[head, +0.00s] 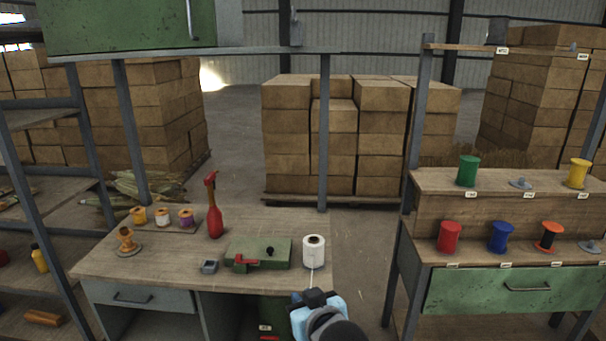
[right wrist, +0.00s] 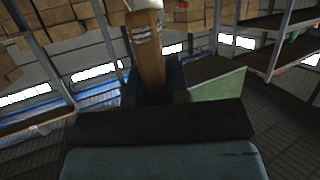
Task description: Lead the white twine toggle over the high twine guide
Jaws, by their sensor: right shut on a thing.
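My right gripper (head: 316,297) is low in the middle of the head view, just in front of the workbench edge. It is shut on the white twine toggle, a flat wooden piece (right wrist: 149,62) with white twine wound near its far end, seen in the right wrist view. In the head view the toggle itself is hidden. A thin white line of twine runs from the white twine spool (head: 314,251) down to my right gripper. A small grey fitting (head: 296,28) on the upper rail appears to be the high twine guide. My left gripper is out of view.
A grey post (head: 323,140) rises behind the white spool. A shelf of coloured spools (head: 430,188) stands right, with open floor between.

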